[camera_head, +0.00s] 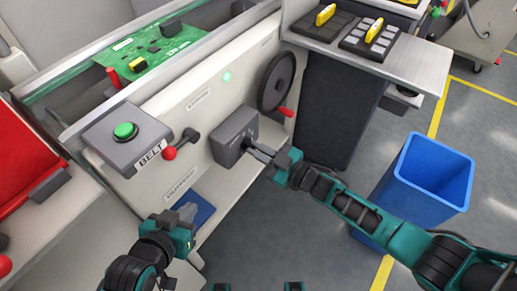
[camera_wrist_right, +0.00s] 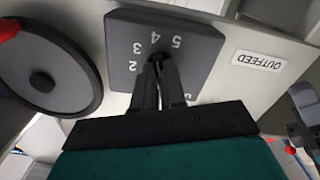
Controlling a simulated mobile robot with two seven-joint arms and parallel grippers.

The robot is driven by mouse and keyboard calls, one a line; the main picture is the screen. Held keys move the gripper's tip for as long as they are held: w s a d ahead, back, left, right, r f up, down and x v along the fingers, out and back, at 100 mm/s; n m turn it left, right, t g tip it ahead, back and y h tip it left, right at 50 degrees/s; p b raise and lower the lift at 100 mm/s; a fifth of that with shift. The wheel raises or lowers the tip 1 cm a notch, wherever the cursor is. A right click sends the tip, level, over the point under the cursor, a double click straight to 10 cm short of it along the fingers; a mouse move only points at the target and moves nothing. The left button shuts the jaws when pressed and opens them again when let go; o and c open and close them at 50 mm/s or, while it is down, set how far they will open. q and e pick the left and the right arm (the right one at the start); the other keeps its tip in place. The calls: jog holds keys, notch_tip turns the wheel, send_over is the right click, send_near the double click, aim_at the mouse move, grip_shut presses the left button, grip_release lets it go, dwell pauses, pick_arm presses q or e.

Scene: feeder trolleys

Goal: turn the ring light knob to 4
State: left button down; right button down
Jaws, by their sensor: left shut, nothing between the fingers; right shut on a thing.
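The ring light knob's grey box (camera_head: 228,138) sticks out of the machine's cream front panel. In the right wrist view its dark face (camera_wrist_right: 190,50) carries white numbers, with 2, 4 and 5 readable around the fingertips. My right gripper (camera_head: 252,147) reaches it from the right and is shut on the knob at the middle of this face; the fingers also fill the centre of the wrist view (camera_wrist_right: 157,64). They hide the knob, so I cannot tell which number it points to. My left gripper (camera_head: 187,212) is shut and empty, low in front of the panel.
A black handwheel (camera_head: 276,80) with a red handle sits right of the box. A red-knobbed lever (camera_head: 170,152) and a green BELT button (camera_head: 125,130) are to its left. A blue bin (camera_head: 428,172) stands at right on open floor. A blue pad (camera_head: 198,208) is behind my left gripper.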

dwell(0.4)
jog(key=c, duration=1.2)
grip_release()
jog(key=shift+s+d, duration=0.3)
jog(key=shift+d, duration=0.15)
pick_arm(q)
jog(key=shift+s+a+r+p, duration=0.35)
jog(key=shift+a+p, duration=0.1)
jog(key=shift+p, duration=0.6)
pick_arm(e)
jog(key=v, duration=1.2)
pick_arm(q)
jog(key=shift+w+r, duration=0.15)
pick_arm(e)
jog(key=shift+a, duration=0.1)
